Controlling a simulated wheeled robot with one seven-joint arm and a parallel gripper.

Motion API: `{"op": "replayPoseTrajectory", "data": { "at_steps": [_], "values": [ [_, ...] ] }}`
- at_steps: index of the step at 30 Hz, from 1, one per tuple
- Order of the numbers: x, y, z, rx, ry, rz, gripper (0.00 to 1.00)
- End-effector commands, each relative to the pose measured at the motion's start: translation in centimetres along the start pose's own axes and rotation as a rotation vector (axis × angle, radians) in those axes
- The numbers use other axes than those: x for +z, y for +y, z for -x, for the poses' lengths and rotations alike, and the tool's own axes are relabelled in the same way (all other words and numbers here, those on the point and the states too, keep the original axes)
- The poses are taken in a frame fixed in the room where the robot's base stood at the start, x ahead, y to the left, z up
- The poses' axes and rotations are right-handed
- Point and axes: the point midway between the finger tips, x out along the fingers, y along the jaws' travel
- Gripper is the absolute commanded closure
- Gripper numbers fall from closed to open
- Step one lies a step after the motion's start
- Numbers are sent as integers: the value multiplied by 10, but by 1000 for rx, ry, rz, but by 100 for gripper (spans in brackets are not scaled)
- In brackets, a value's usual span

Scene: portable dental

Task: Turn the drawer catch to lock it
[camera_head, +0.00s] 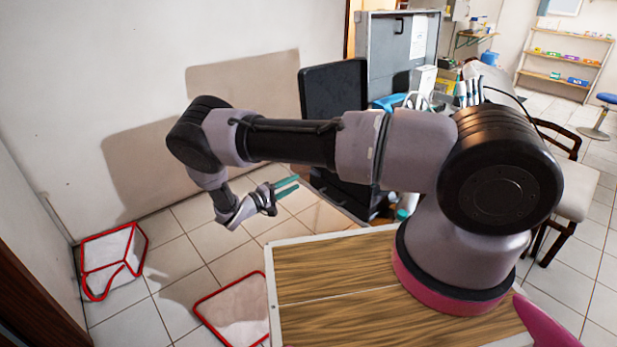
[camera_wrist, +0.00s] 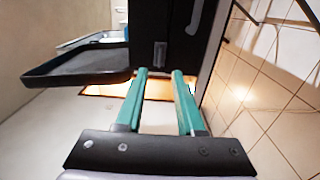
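My gripper (camera_head: 284,187) is at the left of the dark case in the head view, low over the tiled floor. In the wrist view my gripper (camera_wrist: 160,76) shows two teal fingers, parallel, with an empty gap between them. Ahead of the fingertips is the black case front (camera_wrist: 150,25). A small grey metal piece, likely the drawer catch (camera_wrist: 160,53), is on it just beyond the gap, apart from the fingers. A curved grey handle (camera_wrist: 196,15) is to its right. The catch does not show in the head view, and whether it is turned is too small to tell.
A black lid or tray (camera_wrist: 80,65) sticks out to the left of the case in the wrist view. In the head view an upright black panel (camera_head: 333,88) stands by the case. A chair (camera_head: 565,190) is right.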

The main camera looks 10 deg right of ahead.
Motion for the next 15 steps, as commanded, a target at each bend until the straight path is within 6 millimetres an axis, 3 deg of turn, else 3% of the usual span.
{"op": "replayPoseTrajectory", "data": {
  "at_steps": [6,15],
  "values": [
    [1,0,-44,0,-6,1,62],
    [1,0,-73,-1,-2,1,62]
  ]
}}
